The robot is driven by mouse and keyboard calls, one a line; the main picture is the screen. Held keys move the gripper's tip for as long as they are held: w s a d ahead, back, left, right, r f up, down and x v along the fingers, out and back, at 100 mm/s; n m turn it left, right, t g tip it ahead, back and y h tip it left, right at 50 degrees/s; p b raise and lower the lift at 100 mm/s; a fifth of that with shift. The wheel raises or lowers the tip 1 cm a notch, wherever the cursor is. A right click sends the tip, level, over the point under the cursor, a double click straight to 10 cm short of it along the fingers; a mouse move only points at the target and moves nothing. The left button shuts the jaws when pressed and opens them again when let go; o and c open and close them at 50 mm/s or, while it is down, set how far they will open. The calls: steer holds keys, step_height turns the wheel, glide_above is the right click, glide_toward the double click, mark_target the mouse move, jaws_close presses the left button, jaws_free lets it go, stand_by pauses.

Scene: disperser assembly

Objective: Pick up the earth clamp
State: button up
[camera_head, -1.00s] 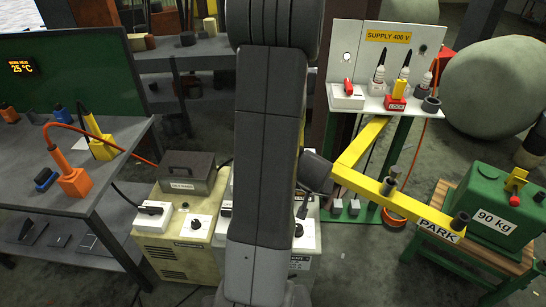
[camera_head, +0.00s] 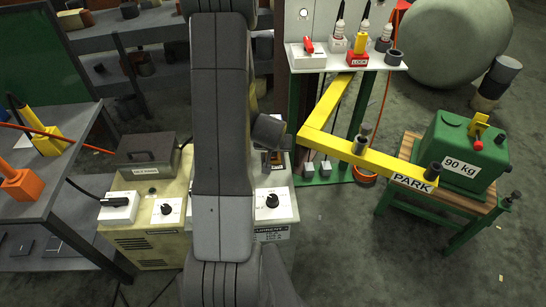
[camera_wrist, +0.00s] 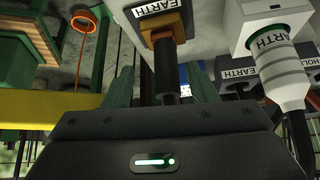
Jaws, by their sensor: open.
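What looks like the earth clamp (camera_wrist: 166,62), a dark handle with an orange-brown band at its top, shows in the wrist view against a pale block labelled EARTH (camera_wrist: 162,14). My gripper (camera_wrist: 163,84) is open, with one green-grey finger on each side of the dark handle. I cannot tell whether the fingers touch it. In the head view my arm hides most of the gripper and clamp.
A white connector labelled EARTH (camera_wrist: 278,70) is close on the right in the wrist view. In the head view, the yellow PARK beam (camera_head: 365,155) and green 90 kg block (camera_head: 462,150) stand right. The grey bench (camera_head: 55,185) is left.

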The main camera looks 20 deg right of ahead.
steer(key=shift+w+a+x, duration=0.1)
steer(key=shift+w+x, duration=0.05)
steer(key=shift+x, duration=1.05)
steer(key=shift+w+a+x, duration=0.1)
steer(key=shift+w+x, duration=0.1)
steer(key=shift+x, duration=1.05)
steer(key=shift+r, duration=0.2)
jaws_close()
